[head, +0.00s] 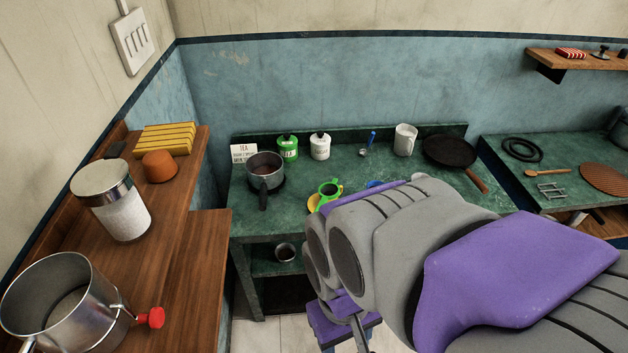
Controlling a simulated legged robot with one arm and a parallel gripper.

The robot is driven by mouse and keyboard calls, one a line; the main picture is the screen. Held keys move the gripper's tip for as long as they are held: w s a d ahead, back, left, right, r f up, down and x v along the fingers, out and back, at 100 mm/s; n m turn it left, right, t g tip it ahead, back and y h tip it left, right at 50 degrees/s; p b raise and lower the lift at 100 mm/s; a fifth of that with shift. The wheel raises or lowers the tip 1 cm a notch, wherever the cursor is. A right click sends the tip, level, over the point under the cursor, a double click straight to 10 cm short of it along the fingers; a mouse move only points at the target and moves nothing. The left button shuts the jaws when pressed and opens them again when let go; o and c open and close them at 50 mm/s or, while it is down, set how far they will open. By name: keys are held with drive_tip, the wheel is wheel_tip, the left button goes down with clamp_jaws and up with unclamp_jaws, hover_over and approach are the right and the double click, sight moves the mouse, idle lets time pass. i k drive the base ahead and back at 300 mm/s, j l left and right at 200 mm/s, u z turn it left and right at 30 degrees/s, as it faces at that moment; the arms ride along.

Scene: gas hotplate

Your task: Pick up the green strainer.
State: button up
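The green strainer (330,188) is on the green counter (290,215), close to its front edge. It is small in the head view and looks bright green with a dark middle. A yellow item (313,203) lies just below it in the picture, partly hidden by my arm. My arm fills the lower right of the view. My gripper (352,330) is only partly visible at the bottom, below and in front of the counter edge. Its fingers are mostly cut off or hidden, so I cannot see whether it is open. The gripper is apart from the strainer.
A dark saucepan (265,170) stands left of the strainer, with green (287,148) and white (320,146) canisters behind. A white jug (405,140) and frying pan (450,152) stand right. A wooden counter (190,265) on the left holds a metal pot (65,300) and jar (118,205).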

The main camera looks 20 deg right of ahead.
sight(328, 190)
drive_tip(key=z, duration=1.45)
drive_tip(key=i+l+u, duration=0.25)
drive_tip(key=u, duration=0.2)
drive_tip(key=i+l+u, duration=0.2)
drive_tip(key=l+u, duration=0.25)
drive_tip(key=j, duration=0.1)
